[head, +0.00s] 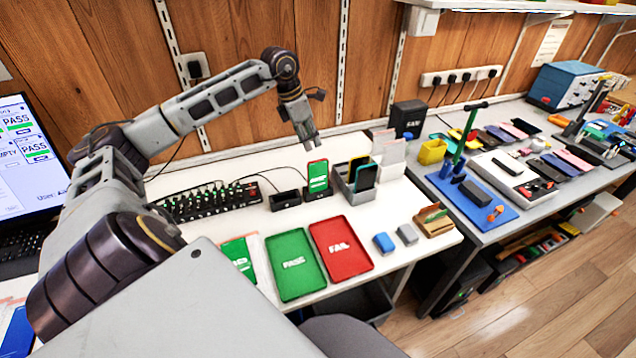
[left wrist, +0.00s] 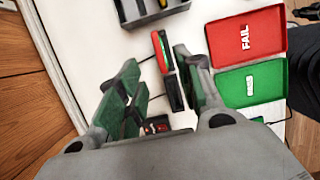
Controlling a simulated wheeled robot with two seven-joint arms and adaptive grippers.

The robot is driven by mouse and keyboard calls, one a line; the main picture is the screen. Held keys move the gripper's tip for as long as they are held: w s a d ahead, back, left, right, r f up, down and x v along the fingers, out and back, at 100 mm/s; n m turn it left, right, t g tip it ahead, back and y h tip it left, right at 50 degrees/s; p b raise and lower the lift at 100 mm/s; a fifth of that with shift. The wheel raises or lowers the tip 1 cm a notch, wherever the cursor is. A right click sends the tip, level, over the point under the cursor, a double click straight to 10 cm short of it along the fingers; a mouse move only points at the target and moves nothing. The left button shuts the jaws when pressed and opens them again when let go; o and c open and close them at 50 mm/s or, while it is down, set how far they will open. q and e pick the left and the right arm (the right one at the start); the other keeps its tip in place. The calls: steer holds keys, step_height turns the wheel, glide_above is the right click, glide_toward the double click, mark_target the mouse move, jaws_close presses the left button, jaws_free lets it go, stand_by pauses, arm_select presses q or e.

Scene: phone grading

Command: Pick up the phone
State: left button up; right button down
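The phone (head: 317,176) stands upright with a green screen in a small black dock (head: 319,193) on the white bench. In the left wrist view the phone (left wrist: 161,51) shows nearly edge-on, beside the black dock (left wrist: 174,94). My left gripper (head: 313,146) is just above the phone in the head view, pointing down. In the left wrist view its fingers (left wrist: 160,82) are spread apart, and the phone appears near the gap between their tips. I see nothing held. My right gripper is not in view.
A grey holder with phones (head: 344,186) stands close right of the dock. An empty black dock (head: 284,200) is on its left, beside a black multi-port strip (head: 212,204). The green PASS tray (head: 293,280) and red FAIL tray (head: 342,263) lie in front.

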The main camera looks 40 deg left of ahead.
mark_target(321, 172)
arm_select(q)
steer(key=shift+f+b, duration=0.45)
steer(key=shift+f, duration=0.4)
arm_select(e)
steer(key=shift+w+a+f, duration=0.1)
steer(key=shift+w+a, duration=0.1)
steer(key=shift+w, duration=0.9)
arm_select(q)
steer(key=shift+f, duration=0.1)
steer(key=shift+x, duration=4.25)
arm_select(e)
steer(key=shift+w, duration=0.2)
arm_select(q)
steer(key=shift+w+d+f, duration=0.1)
steer(key=shift+w+f, duration=0.15)
steer(key=shift+f, duration=0.45)
steer(key=shift+x, duration=1.8)
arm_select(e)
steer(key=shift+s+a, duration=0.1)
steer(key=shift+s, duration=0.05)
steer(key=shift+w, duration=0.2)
